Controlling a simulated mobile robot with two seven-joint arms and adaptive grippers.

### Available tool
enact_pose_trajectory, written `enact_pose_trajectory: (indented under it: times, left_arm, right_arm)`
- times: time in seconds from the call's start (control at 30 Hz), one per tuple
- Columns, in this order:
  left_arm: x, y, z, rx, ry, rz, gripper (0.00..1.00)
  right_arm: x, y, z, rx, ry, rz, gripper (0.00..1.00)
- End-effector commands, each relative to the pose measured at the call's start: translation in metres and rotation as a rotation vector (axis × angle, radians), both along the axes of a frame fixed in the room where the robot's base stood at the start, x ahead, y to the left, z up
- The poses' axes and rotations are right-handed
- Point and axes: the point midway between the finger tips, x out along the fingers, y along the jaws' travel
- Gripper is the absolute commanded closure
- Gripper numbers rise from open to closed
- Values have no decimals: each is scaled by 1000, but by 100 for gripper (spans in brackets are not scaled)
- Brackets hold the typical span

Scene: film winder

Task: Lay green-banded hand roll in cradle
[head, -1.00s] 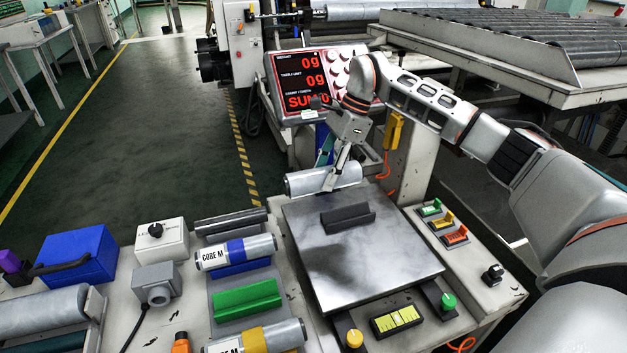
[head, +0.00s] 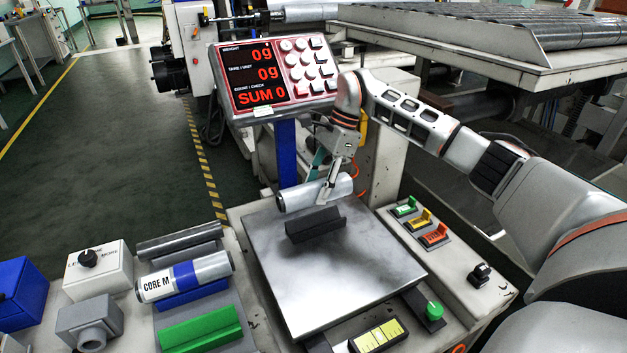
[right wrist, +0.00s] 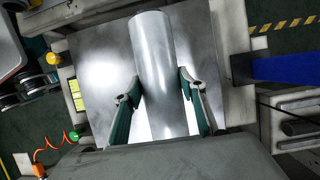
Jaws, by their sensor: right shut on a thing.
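My right gripper (head: 330,190) is shut on a silver hand roll (head: 292,199) and holds it at the far edge of the weighing plate, behind the dark cradle in the picture. In the right wrist view the roll (right wrist: 153,50) lies between the two green-lined fingers of my right gripper (right wrist: 159,85); no green band shows on its visible part. The dark cradle (head: 314,224) stands empty on the steel plate (head: 345,275). A green cradle (head: 202,331) on the left rack is also empty. My left gripper is out of view.
A CORE M roll with a blue band (head: 184,276) lies on the rack left of the plate. The scale display (head: 262,78) stands behind, reading 0 g. Coloured switches (head: 420,222) and a green knob (head: 433,311) are at the plate's right.

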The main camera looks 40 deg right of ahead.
Motion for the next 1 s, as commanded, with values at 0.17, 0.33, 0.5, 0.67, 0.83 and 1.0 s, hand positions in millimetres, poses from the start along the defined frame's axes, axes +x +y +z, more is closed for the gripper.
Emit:
enact_pose_trajectory:
  times: [0.17, 0.33, 0.5, 0.67, 0.83, 1.0]
  left_arm:
    - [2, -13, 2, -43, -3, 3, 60]
    - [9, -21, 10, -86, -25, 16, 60]
    - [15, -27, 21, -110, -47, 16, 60]
    - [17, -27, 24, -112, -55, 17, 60]
    - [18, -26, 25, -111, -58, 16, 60]
    - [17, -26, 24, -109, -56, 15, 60]
  right_arm:
    - [-1, 0, -31, 0, 9, -1, 89]
    - [-2, 0, -52, -1, 9, -1, 89]
    - [-1, 0, -61, 0, 3, -1, 89]
    - [0, 0, -68, 0, -1, -1, 89]
    - [0, 0, -69, 0, -1, 0, 89]
    - [0, 0, -69, 1, -1, 0, 89]
